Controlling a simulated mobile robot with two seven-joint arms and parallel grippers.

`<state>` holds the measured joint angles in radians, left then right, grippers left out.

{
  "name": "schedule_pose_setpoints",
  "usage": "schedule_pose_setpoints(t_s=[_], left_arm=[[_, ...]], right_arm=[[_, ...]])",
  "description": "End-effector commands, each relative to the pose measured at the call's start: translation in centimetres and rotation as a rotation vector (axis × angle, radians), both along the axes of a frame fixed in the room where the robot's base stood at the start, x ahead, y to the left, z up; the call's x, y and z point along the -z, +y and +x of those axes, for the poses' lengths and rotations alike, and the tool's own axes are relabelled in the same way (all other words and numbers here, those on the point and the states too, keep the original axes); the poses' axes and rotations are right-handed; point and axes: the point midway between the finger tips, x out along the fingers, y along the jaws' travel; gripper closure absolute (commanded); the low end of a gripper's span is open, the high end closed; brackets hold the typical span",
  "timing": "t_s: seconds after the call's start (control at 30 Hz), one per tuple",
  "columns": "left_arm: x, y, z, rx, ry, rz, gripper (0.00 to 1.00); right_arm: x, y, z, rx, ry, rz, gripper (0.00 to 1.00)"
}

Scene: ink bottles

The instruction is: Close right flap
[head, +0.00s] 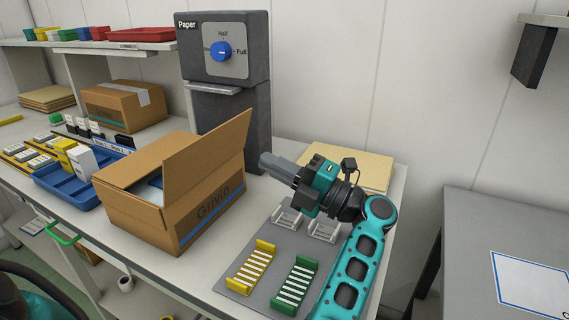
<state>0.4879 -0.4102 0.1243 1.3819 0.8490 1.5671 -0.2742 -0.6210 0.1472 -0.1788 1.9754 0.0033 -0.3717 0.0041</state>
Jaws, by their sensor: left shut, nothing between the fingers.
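A brown cardboard box (190,228) marked "Grivio" stands on the white table. Its right flap (208,152) stands up at a slant along the right side. The far part of the top (150,157) lies flat, and a near-left flap (127,195) lies low.
A dark grey paper dispenser (232,115) stands close behind the box. A blue tray (80,184) with small boxes is left of it. A grey mat (258,235) with yellow (250,266) and green (294,286) racks lies right, partly below my arm. A brown cardboard sheet (372,169) lies behind.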

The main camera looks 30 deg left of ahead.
Motion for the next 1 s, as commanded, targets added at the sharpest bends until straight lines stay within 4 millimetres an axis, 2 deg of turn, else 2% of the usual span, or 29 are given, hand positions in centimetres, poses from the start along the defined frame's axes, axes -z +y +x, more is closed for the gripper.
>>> schedule_pose_setpoints(t_s=[0.2, 0.43, 0.63, 1.0], left_arm=[[-1.6, 4.7, -0.6, -0.003, -0.002, 0.002, 1.0], [-2.4, 8.1, -0.9, -0.001, 0.0, 0.002, 1.0], [-2.6, 9.2, -1.0, 0.0, 0.0, 0.0, 1.0], [-2.6, 9.3, -1.0, 0.0, 0.001, 0.0, 1.0]], right_arm=[[-0.7, -0.3, 0.0, 0.01, -0.006, -0.004, 0.29], [-0.6, -0.9, -0.1, 0.018, -0.001, -0.013, 0.29], [-0.8, -0.9, -0.1, 0.018, -0.007, -0.013, 0.29], [-0.7, -0.8, -0.3, 0.017, -0.001, -0.013, 0.29]])
